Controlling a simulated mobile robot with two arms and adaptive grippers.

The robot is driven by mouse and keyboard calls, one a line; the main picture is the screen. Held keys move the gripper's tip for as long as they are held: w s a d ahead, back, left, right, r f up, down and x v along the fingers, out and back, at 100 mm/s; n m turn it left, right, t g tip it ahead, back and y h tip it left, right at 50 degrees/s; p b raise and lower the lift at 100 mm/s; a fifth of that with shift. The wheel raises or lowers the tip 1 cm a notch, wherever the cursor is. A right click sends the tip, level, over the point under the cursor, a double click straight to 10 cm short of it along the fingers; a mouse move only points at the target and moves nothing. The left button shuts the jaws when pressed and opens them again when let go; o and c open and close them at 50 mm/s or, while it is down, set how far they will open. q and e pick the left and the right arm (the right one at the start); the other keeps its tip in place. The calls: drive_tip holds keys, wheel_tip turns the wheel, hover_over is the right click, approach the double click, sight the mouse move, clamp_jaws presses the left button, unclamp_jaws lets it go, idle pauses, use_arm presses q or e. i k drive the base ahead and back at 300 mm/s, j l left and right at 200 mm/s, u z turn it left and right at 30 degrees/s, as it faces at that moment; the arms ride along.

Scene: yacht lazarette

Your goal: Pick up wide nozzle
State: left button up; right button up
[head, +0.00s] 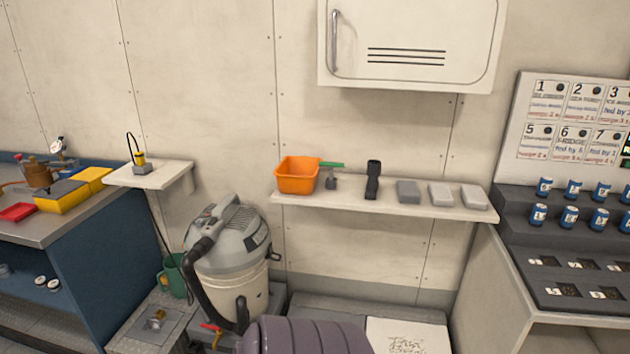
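A black nozzle-like piece (373,181) stands upright near the middle of the wall shelf (390,208); it looks like the wide nozzle, though its shape is small in view. To its left are a small grey item with a green handle (331,176) and an orange bin (297,176). To its right lie grey blocks (409,192). Neither of my grippers shows in the head view.
A white cabinet (410,45) hangs above the shelf. A dark rack with blue cans (569,217) is at right. A ribbed purple-grey object (308,336) fills the bottom middle.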

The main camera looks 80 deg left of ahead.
sight(373, 167)
drive_tip(key=u, duration=2.25)
